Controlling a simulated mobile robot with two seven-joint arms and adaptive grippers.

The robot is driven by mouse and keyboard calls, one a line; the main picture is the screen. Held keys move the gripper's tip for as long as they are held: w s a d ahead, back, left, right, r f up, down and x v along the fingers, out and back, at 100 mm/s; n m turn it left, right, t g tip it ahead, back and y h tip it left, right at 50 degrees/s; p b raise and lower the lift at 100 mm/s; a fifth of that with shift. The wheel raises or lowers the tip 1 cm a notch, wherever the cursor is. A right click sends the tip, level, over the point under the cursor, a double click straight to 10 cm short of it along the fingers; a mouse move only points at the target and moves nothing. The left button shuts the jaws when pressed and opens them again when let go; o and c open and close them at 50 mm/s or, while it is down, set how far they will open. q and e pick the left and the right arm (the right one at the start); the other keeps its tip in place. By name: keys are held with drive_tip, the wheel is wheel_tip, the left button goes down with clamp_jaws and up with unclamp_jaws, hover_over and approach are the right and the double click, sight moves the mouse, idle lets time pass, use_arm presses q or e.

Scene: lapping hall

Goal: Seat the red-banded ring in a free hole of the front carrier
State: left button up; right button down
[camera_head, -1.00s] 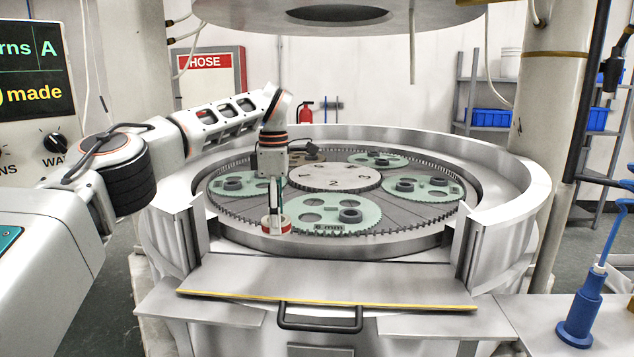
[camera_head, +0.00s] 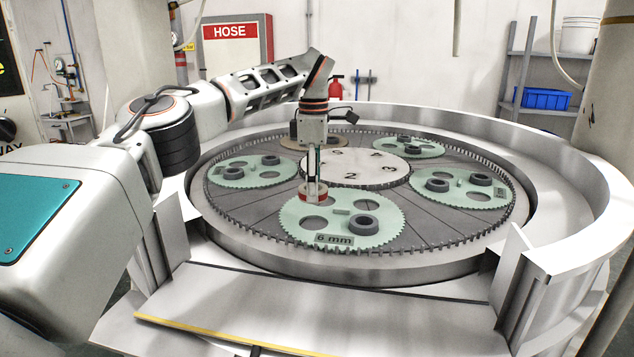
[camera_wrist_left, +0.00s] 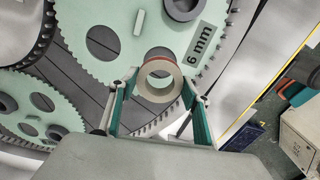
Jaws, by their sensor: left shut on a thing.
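The front carrier (camera_head: 385,238) is a pale green toothed disc marked 6 mm, lying flat on the machine. A grey ring (camera_head: 363,225) sits in its right hole. An open hole (camera_head: 313,224) shows at its front left, and another is partly hidden behind my gripper. My left gripper (camera_head: 313,186) points down over the carrier's left part, shut on the red-banded ring (camera_head: 308,196). In the left wrist view the pale, red-edged ring (camera_wrist_left: 158,96) is between the fingertips (camera_wrist_left: 160,85), overlapping the edge of a dark hole. The ring appears above the carrier; its exact height is unclear.
Other carriers with grey rings, such as the left one (camera_head: 250,172) and right one (camera_head: 460,188), surround the numbered centre plate (camera_head: 350,172). A raised metal wall (camera_head: 585,190) curves around the machine. A flat front shelf (camera_head: 320,310) is clear.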

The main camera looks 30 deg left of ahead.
use_arm(q)
drive_tip(key=shift+f+b, duration=0.3)
drive_tip(key=shift+f, duration=1.4)
drive_tip(key=shift+f+b, duration=0.35)
drive_tip(key=shift+f, duration=0.8)
use_arm(e)
drive_tip(key=shift+w+a+r, duration=0.3)
drive_tip(key=shift+w+a, duration=0.15)
drive_tip(key=shift+a, duration=0.25)
drive_tip(key=shift+a+f, duration=0.1)
drive_tip(key=shift+s+r, duration=0.1)
drive_tip(key=shift+r, duration=0.1)
use_arm(q)
drive_tip(key=shift+p, duration=0.6)
use_arm(e)
drive_tip(key=shift+r, duration=0.3)
